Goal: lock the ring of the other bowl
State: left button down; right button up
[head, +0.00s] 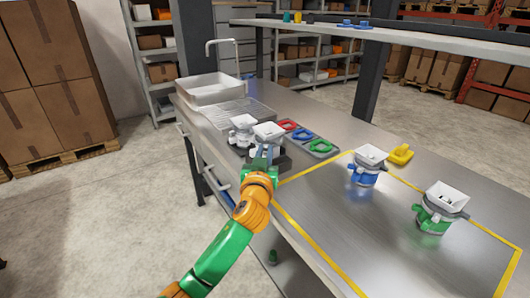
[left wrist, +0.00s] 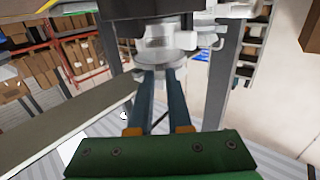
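Two white bowls stand side by side on dark bases by the drainer: the left bowl (head: 243,122) and the right bowl (head: 267,131). My left gripper (head: 262,158) is at the near side of the right bowl, just below its rim. In the left wrist view, my left gripper's fingers (left wrist: 159,74) reach up to a pale round ring (left wrist: 165,52) under a bowl. The fingers are a little apart along their length; whether their tips grip part of the ring is hidden. My right gripper is out of view.
A blue unit (head: 363,177) and a green unit (head: 433,220), both with white bowls, stand inside yellow tape (head: 300,229). A tray (head: 326,154) holds red, blue and green rings. A yellow piece (head: 400,154) lies behind. A shelf (head: 420,38) hangs above the bench.

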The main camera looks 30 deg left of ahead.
aim_at(254, 150)
pick_arm(q)
jog(key=m+h+p, duration=0.1)
jog(key=a+t+h+p, duration=0.1)
jog(key=m+h, duration=0.1)
jog(key=shift+s+a+r+m+t+h+p, duration=0.2)
jog(key=shift+s+a+m+t+h+p, duration=0.1)
jog(key=shift+a+h+p, duration=0.1)
jog(key=shift+s+a+f+m+h+p, duration=0.1)
jog(key=shift+a+m+h+p, duration=0.4)
jog(key=shift+m+h, duration=0.55)
jog(key=shift+a+f+m+h+b, duration=0.15)
jog(key=shift+a+m+h, duration=0.4)
jog(key=shift+h, duration=0.55)
jog(key=shift+a+r+m+h+b, duration=0.1)
jog(key=shift+a+m+h+b, duration=0.3)
jog(key=shift+h, duration=0.65)
jog(key=shift+a+f+m+h+b, duration=0.1)
jog(key=shift+a+m+h, duration=0.35)
jog(key=shift+m+h, duration=0.5)
jog(key=shift+h, duration=0.35)
jog(key=c, duration=1.2)
grip_release()
jog(key=shift+o, duration=0.4)
jog(key=shift+w, duration=0.2)
